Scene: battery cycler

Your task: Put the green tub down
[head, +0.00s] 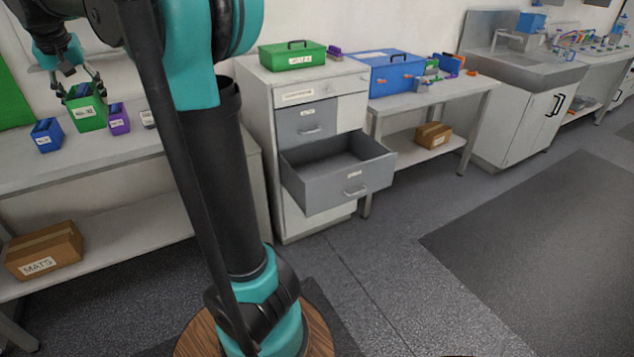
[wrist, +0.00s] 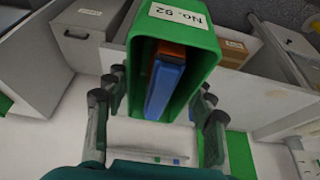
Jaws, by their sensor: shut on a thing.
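The green tub (head: 88,112) is at the left in the head view, at the white bench between a blue tub and a purple tub. My gripper (head: 82,90) is above it with its fingers shut on it. In the wrist view the green tub (wrist: 205,55) shows its open mouth and a label reading No. 92. A blue item and an orange-brown item stand inside it. My gripper's fingers (wrist: 158,100) lie on both sides of the tub. I cannot tell whether the tub's base touches the bench.
The blue tub (head: 47,135) and purple tub (head: 119,118) stand close by on the white bench (head: 100,158). The bench front is clear. A grey drawer (head: 340,170) stands open in the cabinet to the right. A MATS box (head: 44,250) is on the lower shelf.

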